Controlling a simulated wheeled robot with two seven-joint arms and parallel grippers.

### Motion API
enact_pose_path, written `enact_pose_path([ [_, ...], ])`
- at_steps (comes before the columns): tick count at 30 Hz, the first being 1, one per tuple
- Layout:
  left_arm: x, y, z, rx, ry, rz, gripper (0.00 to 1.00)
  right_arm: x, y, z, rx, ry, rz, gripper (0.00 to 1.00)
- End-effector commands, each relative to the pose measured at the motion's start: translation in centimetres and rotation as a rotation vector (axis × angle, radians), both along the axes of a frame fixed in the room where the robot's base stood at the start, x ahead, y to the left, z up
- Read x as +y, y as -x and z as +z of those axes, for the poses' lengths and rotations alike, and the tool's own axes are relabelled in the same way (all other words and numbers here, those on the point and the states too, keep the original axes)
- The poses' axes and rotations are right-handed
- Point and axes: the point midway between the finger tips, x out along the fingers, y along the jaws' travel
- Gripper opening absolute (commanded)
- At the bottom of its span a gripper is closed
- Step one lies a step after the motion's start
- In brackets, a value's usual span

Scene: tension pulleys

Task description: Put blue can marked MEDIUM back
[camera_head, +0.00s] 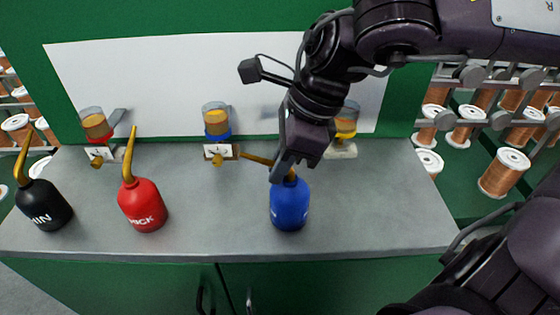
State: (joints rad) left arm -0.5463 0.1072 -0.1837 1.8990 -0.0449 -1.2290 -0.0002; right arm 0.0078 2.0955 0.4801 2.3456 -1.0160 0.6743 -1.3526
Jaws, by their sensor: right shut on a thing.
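The blue can (289,206) stands upright, or very nearly so, at the right of the grey counter top; I cannot tell whether its base touches the counter. Its brass spout points up to the left. My right gripper (287,172) comes down from above and is shut on the top of the blue can, hiding its neck. The label on the can is mostly turned away, so I cannot read it. My left gripper is not in view.
A red can (143,205) and a black can (45,206) stand to the left on the counter (222,237). Oil cups with red (216,120), blue and yellow bands line the back by a white panel. Copper wire spools (505,172) stand at the right. The counter between the red and blue cans is clear.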

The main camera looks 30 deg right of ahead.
Motion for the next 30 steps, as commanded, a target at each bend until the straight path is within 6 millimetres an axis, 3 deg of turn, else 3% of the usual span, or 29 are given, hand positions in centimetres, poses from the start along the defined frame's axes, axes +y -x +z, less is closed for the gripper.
enact_pose_path([
  [1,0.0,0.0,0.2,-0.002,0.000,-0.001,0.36,0.0,0.0,-0.1,0.000,0.000,0.000,0.10],
  [6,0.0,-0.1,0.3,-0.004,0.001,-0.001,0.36,0.0,0.0,0.0,0.000,0.000,0.000,0.31],
  [17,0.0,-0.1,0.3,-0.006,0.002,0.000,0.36,0.0,0.0,0.3,-0.001,0.000,0.000,0.31],
  [30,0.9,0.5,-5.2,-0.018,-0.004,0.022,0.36,-2.7,1.5,8.6,-0.006,0.001,-0.002,0.31],
])
